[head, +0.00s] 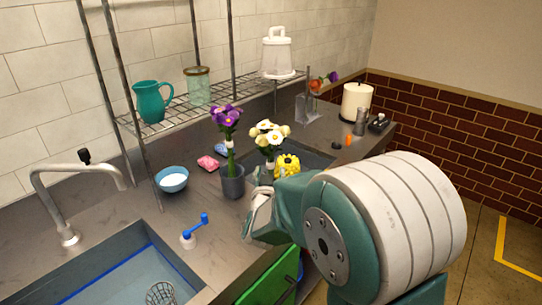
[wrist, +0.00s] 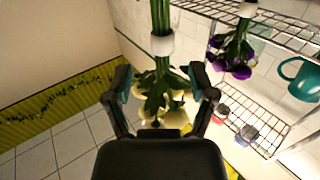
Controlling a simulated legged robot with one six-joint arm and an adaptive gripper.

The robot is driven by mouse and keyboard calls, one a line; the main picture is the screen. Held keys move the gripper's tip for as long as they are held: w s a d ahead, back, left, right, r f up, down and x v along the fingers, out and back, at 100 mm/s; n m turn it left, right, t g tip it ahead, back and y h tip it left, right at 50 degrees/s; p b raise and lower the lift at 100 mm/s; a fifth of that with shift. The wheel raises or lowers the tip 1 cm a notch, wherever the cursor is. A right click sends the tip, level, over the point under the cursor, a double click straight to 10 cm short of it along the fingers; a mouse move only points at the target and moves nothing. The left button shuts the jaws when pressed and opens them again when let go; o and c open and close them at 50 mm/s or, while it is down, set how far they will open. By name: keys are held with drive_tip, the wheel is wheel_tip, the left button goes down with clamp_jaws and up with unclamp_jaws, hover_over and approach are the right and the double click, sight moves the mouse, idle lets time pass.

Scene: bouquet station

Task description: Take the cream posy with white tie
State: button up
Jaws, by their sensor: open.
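The cream posy (head: 268,136) has cream blooms and green leaves and stands upright behind my gripper (head: 258,207) in the head view; its lower stems are hidden there. In the wrist view the cream posy (wrist: 165,105) appears blooms down, with a white tie (wrist: 162,45) around its green stems. My gripper (wrist: 163,80) is open, its two fingers on either side of the posy in the picture, with visible gaps. I cannot tell how far in depth the stems lie from the fingers.
A purple posy (head: 227,122) stands in a grey pot (head: 232,182) just left of the cream one. A yellow object (head: 287,164) is close to my arm. A blue bowl (head: 172,179), a pink item (head: 208,163) and a wire rack (head: 190,112) are nearby. A sink (head: 100,275) lies at front left.

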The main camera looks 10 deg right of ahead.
sight(270, 164)
drive_tip(key=x, duration=0.5)
drive_tip(key=shift+w+a+f, duration=0.1)
drive_tip(key=shift+a, duration=0.05)
clamp_jaws()
